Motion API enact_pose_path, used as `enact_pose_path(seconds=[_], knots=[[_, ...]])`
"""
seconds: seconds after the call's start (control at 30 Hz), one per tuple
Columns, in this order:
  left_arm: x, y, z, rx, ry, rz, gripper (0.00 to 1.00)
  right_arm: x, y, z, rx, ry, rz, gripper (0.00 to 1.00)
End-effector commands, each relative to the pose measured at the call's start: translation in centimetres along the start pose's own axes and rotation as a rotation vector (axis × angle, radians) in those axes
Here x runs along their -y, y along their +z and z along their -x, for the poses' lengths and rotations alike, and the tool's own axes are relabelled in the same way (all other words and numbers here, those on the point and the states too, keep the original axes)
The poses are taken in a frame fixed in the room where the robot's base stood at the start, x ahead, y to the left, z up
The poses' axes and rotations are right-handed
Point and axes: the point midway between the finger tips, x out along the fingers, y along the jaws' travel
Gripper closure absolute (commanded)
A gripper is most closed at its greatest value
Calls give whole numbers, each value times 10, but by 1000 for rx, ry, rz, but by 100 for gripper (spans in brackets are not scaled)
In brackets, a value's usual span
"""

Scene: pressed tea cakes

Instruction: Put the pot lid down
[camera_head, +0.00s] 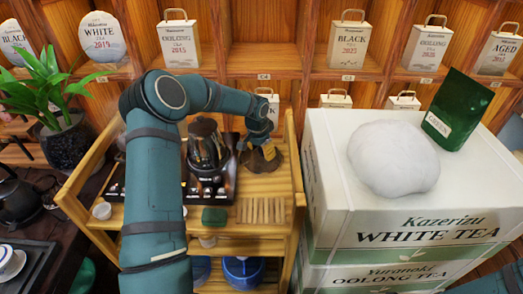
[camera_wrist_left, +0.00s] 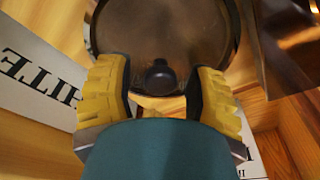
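The pot lid (camera_wrist_left: 160,30) is a round, dark brownish disc with a metallic rim and a small black knob (camera_wrist_left: 158,77) in the left wrist view. In the head view the lid (camera_head: 259,164) appears to lie flat on the wooden cart top, right of the glass pot (camera_head: 206,158). My left gripper (camera_head: 266,149) is just above it, and its fingers hide part of it. In the wrist view the yellow fingers (camera_wrist_left: 160,82) stand apart on either side of the knob, with a visible gap on both sides. My right gripper is not in view.
The pot stands on a dark tray left of the lid. A slatted wooden piece (camera_head: 261,211) and a green block (camera_head: 214,217) lie at the cart's front. White tea boxes (camera_head: 335,222) stand close on the right, with a white lump (camera_head: 393,158) and green packet (camera_head: 456,110) on top.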

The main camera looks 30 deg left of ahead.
Motion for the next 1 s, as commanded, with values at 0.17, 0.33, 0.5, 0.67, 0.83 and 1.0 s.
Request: enact_pose_path(seconds=[0.17, 0.33, 0.5, 0.67, 0.83, 1.0], knots=[[0, 0, 1, 0, 0, 0, 46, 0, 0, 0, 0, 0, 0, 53], [1, -1, 16, -2, -3, 0, 46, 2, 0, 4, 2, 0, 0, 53], [0, -1, 49, -2, -3, 0, 46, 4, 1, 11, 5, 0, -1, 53], [1, -1, 82, -2, -3, 1, 46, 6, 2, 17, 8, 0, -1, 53], [0, -1, 108, -1, -2, 0, 46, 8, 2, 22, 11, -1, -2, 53], [0, 0, 121, 0, 0, 1, 46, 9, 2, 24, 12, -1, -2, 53]])
